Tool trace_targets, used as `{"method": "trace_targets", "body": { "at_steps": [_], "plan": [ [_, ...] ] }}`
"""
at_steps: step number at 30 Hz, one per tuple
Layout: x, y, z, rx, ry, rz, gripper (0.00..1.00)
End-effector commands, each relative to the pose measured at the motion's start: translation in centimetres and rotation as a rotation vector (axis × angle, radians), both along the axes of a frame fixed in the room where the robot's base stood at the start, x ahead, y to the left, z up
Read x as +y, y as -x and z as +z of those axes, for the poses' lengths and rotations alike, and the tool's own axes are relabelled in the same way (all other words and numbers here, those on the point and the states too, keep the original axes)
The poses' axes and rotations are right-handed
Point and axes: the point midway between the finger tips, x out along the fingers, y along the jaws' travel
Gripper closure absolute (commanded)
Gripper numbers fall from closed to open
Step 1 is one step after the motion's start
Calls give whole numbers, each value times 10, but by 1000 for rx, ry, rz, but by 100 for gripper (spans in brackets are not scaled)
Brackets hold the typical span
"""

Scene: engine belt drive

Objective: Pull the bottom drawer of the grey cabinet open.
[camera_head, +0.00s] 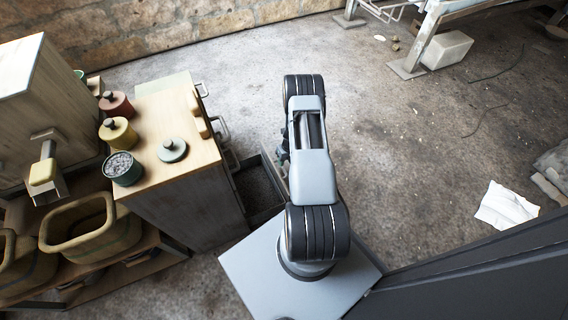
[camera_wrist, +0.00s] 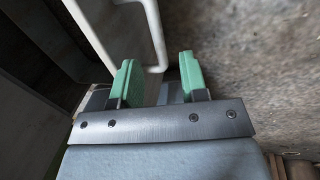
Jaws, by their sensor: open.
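The grey cabinet (camera_head: 190,205) stands left of my arm in the head view. Its bottom drawer (camera_head: 258,187) sticks out toward my arm, and its dark inside shows from above. In the wrist view a pale bar handle (camera_wrist: 153,30) runs down from the top edge and bends left between the two green fingers. My gripper (camera_wrist: 158,64) is open, with one finger on each side of the handle's end. I see no grip on it. In the head view my arm hides most of the gripper and the drawer's front.
Other handles (camera_head: 222,128) stick out from the cabinet's front above the drawer. Jars (camera_head: 122,167) and a loose lid (camera_head: 172,149) stand on its top. A shelf with baskets (camera_head: 90,228) is at left. The floor (camera_head: 420,160) right of my arm is mostly clear.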

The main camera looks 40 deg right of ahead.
Motion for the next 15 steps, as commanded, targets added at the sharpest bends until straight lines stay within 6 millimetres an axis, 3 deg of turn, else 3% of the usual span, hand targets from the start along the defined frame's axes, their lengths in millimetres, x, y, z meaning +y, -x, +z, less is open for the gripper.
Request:
{"method": "trace_targets", "body": {
  "at_steps": [1, 6, 15],
  "plan": [
    [-3, 0, 17, -3, 2, -1, 60],
    [-9, 1, 50, -2, 1, 0, 60],
    [-16, 3, 87, -1, 1, 1, 60]
  ]
}}
